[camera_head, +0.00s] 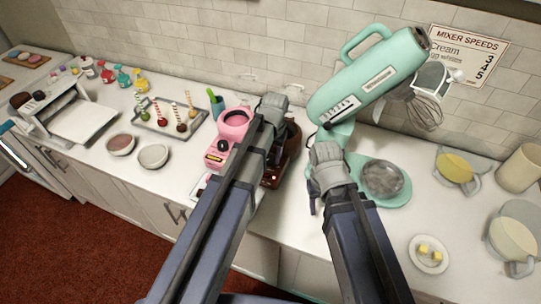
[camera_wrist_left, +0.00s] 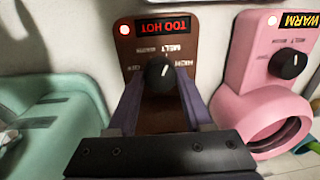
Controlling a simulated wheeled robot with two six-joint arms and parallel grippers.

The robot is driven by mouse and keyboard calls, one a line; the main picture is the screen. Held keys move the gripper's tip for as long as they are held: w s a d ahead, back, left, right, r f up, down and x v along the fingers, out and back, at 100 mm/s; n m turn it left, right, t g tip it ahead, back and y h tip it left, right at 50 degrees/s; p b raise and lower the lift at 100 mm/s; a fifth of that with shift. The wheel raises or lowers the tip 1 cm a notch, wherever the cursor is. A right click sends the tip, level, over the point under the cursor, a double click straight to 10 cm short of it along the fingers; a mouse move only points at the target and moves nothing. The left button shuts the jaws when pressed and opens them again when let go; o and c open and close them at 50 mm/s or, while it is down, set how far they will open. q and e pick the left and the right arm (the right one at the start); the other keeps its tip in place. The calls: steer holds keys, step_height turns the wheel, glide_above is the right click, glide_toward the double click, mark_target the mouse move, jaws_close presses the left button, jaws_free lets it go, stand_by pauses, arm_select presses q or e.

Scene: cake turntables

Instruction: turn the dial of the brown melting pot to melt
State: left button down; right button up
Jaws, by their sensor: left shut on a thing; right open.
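The brown melting pot (camera_head: 292,150) is mostly hidden behind my left arm in the head view. In the left wrist view its brown front panel (camera_wrist_left: 150,105) has a lit red lamp and a red display reading TOO HOT. Its black dial (camera_wrist_left: 158,75) has a white mark pointing up and slightly right, and small labels above it are hard to read. My left gripper (camera_wrist_left: 160,92) has its purple fingers on either side of this dial, shut on it. It also shows in the head view (camera_head: 272,104). My right gripper (camera_head: 325,155) is open and empty near the mint mixer.
A pink melting pot (camera_wrist_left: 262,105) stands beside the brown one, its display reading WARM; the head view shows it too (camera_head: 233,122). The mint stand mixer (camera_head: 365,80) is close to my right gripper. Bowls (camera_head: 153,156) stand left, a butter plate (camera_head: 428,254) right.

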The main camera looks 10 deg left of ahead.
mark_target(272, 158)
arm_select(q)
steer(key=shift+c, duration=1.5)
jaws_free()
steer(key=shift+r, duration=0.1)
arm_select(e)
steer(key=shift+r, duration=0.1)
arm_select(q)
steer(key=r+p, duration=0.7)
steer(key=p, duration=0.1)
steer(key=shift+d+r, duration=0.25)
steer(key=shift+r, duration=0.1)
arm_select(e)
step_height(272, 158, up, 8)
arm_select(q)
steer(key=shift+f, duration=0.1)
arm_select(e)
steer(key=shift+f, duration=0.2)
